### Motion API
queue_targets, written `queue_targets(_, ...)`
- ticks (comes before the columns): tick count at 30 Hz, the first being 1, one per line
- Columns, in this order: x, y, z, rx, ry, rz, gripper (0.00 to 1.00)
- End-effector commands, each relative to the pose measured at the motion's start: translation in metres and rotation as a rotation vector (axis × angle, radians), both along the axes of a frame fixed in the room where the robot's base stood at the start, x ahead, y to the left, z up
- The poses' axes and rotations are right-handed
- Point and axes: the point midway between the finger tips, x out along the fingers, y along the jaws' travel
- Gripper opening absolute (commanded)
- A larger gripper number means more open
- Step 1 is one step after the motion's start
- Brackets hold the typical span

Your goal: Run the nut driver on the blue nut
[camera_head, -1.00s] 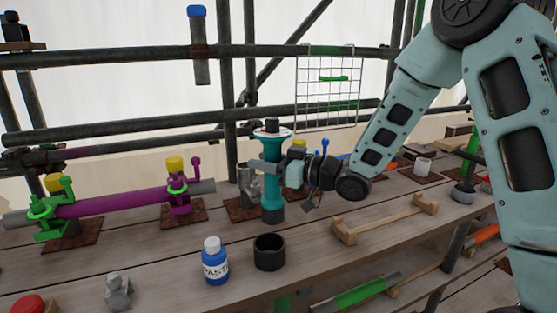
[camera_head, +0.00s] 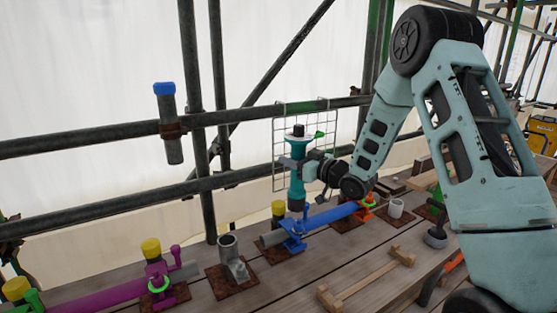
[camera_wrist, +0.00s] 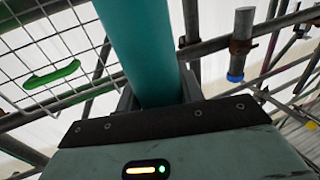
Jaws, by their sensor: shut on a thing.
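The nut driver (camera_head: 297,186) is a teal upright cylinder with a black knob on top and a dark lower end. My gripper (camera_head: 297,168) is shut around its body. In the wrist view, the teal body (camera_wrist: 143,45) runs up between the jaws. The driver's lower end is over or just in front of the blue clamp (camera_head: 293,238), which sits on a blue tube (camera_head: 338,214). The blue nut cannot be made out; the driver's end may hide it. I cannot tell whether the driver touches the clamp.
A yellow-capped post (camera_head: 278,209) stands close behind the clamp. A grey pipe stand (camera_head: 230,258) is to its left, and a magenta clamp (camera_head: 157,275) farther left. A wooden rack (camera_head: 365,280) lies in front. A wire grid (camera_head: 283,135) and scaffold rails stand behind.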

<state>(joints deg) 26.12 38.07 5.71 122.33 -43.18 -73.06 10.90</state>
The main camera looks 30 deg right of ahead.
Motion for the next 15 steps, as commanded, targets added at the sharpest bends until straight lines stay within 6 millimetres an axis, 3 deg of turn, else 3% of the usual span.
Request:
queue_targets(1, 0.001, -0.005, 0.011, -0.001, -0.004, -0.010, 0.08)
queue_targets(3, 0.001, -0.011, 0.013, -0.002, -0.005, -0.021, 0.08)
queue_targets(15, 0.002, -0.017, 0.014, -0.003, -0.005, -0.033, 0.08)
